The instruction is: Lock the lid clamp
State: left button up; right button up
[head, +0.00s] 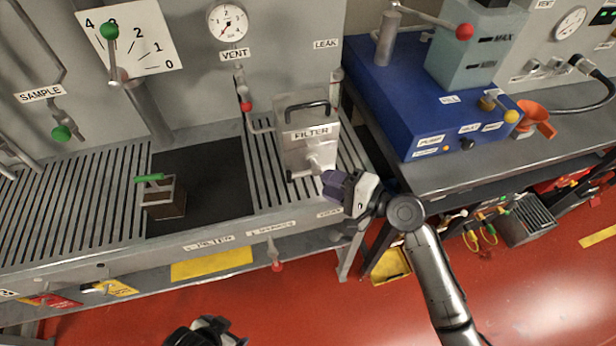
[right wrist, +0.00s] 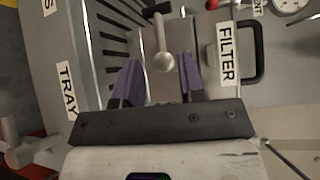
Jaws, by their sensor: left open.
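The filter housing (head: 308,135) is a grey metal box labelled FILTER, with a black handle on its top. Its metal clamp (head: 320,157) is on the front face, partly hidden by my right gripper (head: 330,182). In the right wrist view, the clamp lever's round knob (right wrist: 163,62) shows in the gap between the two purple fingers of the right gripper (right wrist: 160,80). The fingers are apart, with space on both sides of the knob; I cannot tell whether either touches the lever. My left gripper (head: 207,332) is open and low at the bottom edge, far from the housing.
A slatted tray bench (head: 75,195) carries the housing. A blue pump unit (head: 410,115) stands to the right. The red floor in front is open.

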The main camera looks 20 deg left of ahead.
aim_at(304, 175)
jog(key=shift+b+x, duration=0.6)
jog(key=shift+x, duration=2.4)
jog(key=shift+c, duration=0.3)
jog(key=shift+r, duration=0.1)
grip_shut()
